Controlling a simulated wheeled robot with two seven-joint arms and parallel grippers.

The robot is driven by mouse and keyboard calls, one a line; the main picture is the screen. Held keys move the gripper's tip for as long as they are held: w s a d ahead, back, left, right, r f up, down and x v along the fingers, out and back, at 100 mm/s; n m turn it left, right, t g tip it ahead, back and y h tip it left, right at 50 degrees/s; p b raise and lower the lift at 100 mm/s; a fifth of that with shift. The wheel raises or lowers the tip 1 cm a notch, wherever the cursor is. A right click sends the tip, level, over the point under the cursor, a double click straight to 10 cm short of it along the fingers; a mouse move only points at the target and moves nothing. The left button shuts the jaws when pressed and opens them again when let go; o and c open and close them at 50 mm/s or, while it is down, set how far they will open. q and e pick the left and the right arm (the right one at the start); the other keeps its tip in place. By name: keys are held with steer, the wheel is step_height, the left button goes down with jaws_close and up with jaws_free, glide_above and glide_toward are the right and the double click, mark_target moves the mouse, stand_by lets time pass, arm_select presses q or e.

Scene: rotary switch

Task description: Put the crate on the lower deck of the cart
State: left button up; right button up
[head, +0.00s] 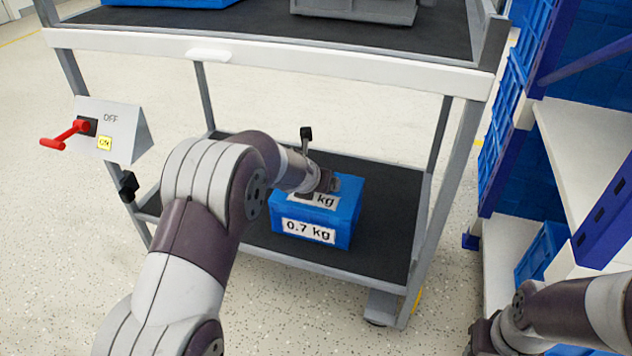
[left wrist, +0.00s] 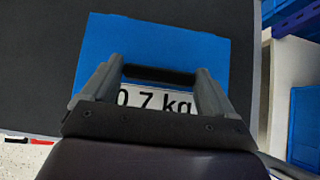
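The blue crate (head: 344,232) with "0.7 kg" labels sits upright on the black lower deck (head: 392,262) of the cart (head: 270,50), right of the deck's middle. My left gripper (head: 335,183) is at the crate's top. In the left wrist view, the fingers of my left gripper (left wrist: 155,88) stand wide apart over the blue crate (left wrist: 155,40), with a dark bar between their tips and the label partly hidden behind. Finger contact with the bar is unclear. My right gripper (head: 488,338) is at the bottom right, partly cut off.
A switch box (head: 122,135) with a red lever (head: 65,134) and "OFF" and "ON" labels is on the cart's left side. The upper deck (head: 250,25) holds a blue and a grey container. A shelf rack (head: 585,130) with blue crates stands right. Cart posts flank the lower deck.

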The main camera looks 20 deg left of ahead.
arm_select(q)
steer(key=shift+o, duration=0.6)
steer(key=shift+s+r+p, duration=0.1)
steer(key=shift+r+p, duration=0.2)
steer(key=shift+r, duration=0.1)
steer(key=p+v, duration=0.5)
steer(key=v, duration=0.6)
steer(key=s+f+m+g, duration=0.3)
steer(key=s+m, duration=0.8)
steer(key=m, duration=0.7)
steer(key=s+d+f+m+g, duration=0.1)
steer(key=s+f+m+g, duration=0.2)
steer(key=s+m, duration=0.9)
steer(key=m+g, duration=0.1)
steer(key=m, duration=0.5)
steer(key=shift+s+d+g, duration=0.2)
steer(key=shift+s+g, duration=0.05)
steer(key=shift+g, duration=0.05)
